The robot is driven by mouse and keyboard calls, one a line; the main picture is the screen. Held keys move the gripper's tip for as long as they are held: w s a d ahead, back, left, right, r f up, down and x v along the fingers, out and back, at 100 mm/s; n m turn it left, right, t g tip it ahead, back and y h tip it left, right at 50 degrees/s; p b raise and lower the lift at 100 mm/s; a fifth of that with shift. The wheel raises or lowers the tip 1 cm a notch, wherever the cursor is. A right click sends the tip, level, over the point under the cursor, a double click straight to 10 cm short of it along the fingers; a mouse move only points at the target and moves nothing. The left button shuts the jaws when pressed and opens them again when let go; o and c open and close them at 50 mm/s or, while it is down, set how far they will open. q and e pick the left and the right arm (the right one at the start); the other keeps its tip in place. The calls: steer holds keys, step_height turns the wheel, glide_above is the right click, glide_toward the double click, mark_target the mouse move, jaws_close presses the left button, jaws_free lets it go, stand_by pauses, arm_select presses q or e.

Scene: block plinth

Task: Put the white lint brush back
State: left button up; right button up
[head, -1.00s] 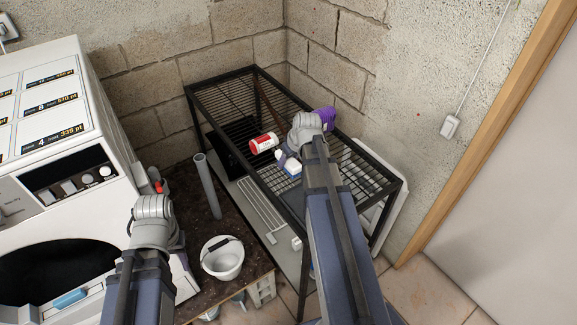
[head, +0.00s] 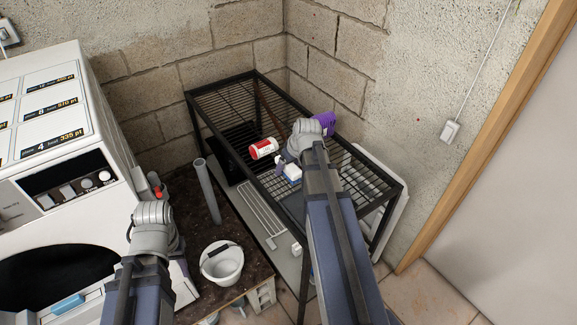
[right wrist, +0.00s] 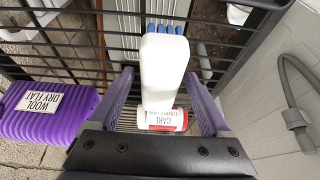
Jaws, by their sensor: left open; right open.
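The white lint brush (head: 291,170) has a white body and a blue bristle end. It is at the wire rack, below my right wrist in the head view. In the right wrist view the brush (right wrist: 164,68) lies between the spread purple fingers of my right gripper (right wrist: 160,76), with a gap on each side. The right gripper is open and not closed on it. In the head view its fingers are mostly hidden behind the wrist. My left gripper (head: 178,244) is open beside the washing machine, mostly hidden by its own wrist.
A white bucket (head: 222,262) and a grey pipe (head: 207,190) stand left of the rack. The washing machine (head: 60,150) is far left.

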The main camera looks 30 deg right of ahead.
steer(key=p+v, duration=1.1)
steer(key=v, duration=0.1)
steer(key=shift+a+r, duration=0.1)
steer(key=s+a+n+g, duration=0.1)
steer(key=s+a, duration=0.3)
steer(key=a, duration=0.6)
steer(key=s+a+f+n+g+h, duration=0.1)
steer(key=s+a, duration=0.3)
steer(key=a, duration=0.6)
steer(key=s+a+g, duration=0.3)
steer(key=s+a, duration=0.1)
steer(key=a, duration=0.6)
steer(key=shift+a+f+n+h, duration=0.25)
steer(key=shift+a+n+h, duration=0.1)
steer(key=shift+n+h, duration=0.05)
steer(key=shift+w, duration=0.1)
